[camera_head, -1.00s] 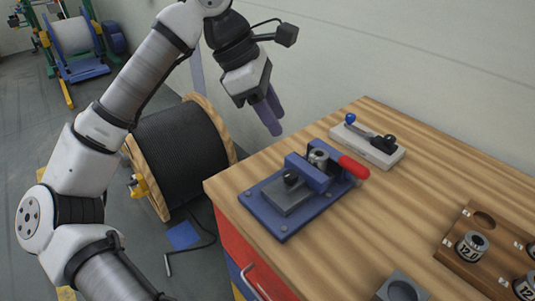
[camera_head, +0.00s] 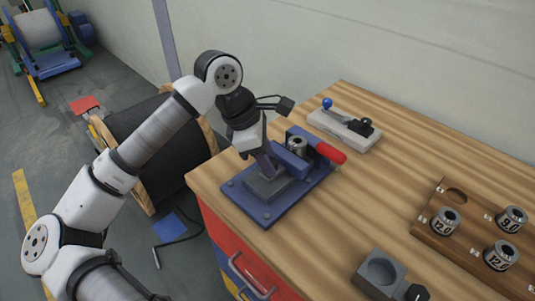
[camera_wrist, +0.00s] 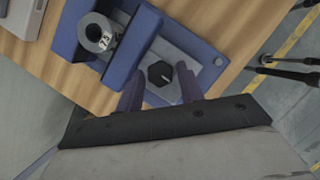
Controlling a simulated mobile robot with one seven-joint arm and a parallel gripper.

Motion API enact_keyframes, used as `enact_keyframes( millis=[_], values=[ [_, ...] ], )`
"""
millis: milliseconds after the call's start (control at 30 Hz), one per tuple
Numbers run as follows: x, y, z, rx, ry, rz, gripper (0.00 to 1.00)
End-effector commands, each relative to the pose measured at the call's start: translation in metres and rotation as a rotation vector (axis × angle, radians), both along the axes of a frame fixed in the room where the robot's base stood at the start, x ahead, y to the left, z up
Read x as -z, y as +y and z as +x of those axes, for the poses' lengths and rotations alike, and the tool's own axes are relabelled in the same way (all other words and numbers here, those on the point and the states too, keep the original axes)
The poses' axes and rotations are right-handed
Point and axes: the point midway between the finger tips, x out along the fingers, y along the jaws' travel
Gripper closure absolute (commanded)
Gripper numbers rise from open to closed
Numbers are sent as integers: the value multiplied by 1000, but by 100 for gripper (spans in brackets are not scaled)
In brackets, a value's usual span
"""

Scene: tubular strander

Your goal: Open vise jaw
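The blue vise (camera_head: 265,212) stands near the left edge of the wooden bench. Its fixed part holds a steel die (camera_head: 297,146) beside a raised blue jaw block (camera_head: 290,161). A grey sliding plate (camera_head: 272,189) lies in front of the block. In the wrist view a black hexagonal knob (camera_wrist: 160,74) sits on that plate, with the jaw block (camera_wrist: 132,45) and the die (camera_wrist: 97,36) beyond it. My gripper (camera_head: 266,168) is low over the plate. Its two purple fingers (camera_wrist: 160,90) are apart, one either side of the knob; I cannot tell whether they touch it.
A red handle (camera_head: 330,153) sticks out at the vise's right. A toggle clamp (camera_head: 343,129) on a pale base lies behind it. A wooden die rack (camera_head: 465,248) and a grey block (camera_head: 380,272) are at the right. The bench middle is clear.

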Motion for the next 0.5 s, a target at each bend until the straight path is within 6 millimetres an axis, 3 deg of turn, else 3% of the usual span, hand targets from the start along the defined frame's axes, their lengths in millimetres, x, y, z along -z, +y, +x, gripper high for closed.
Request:
enact_keyframes(
  millis=[333, 500],
  values=[
    [3, -1, 0, 0, -1, 0, 64],
    [3, -1, 0, 0, -1, 0, 86]
  ],
)
